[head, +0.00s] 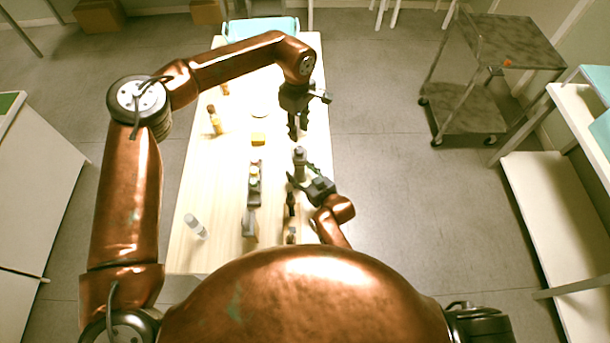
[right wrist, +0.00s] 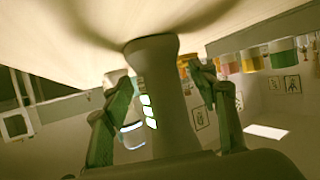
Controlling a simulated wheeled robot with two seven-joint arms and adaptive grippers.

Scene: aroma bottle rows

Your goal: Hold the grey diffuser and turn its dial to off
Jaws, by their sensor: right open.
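The grey diffuser (head: 299,162) stands upright near the right edge of the table. In the right wrist view the grey diffuser (right wrist: 158,95) fills the middle, with lit white marks on its side. My right gripper (head: 303,178) is open at the diffuser; in its wrist view the two green fingers (right wrist: 160,100) are on either side of the body, with no clear grip. My left gripper (head: 297,132) points down just beyond the diffuser in the head view. Its fingers are small and dark, and their opening is unclear. The dial's setting cannot be made out.
The pale table (head: 205,160) carries a dark rack (head: 254,190) with bottles, a yellow block (head: 258,139), an amber bottle (head: 214,120) and a white bottle (head: 195,226). Small dark items stand in front of the diffuser. A grey cart (head: 505,45) is off to the right.

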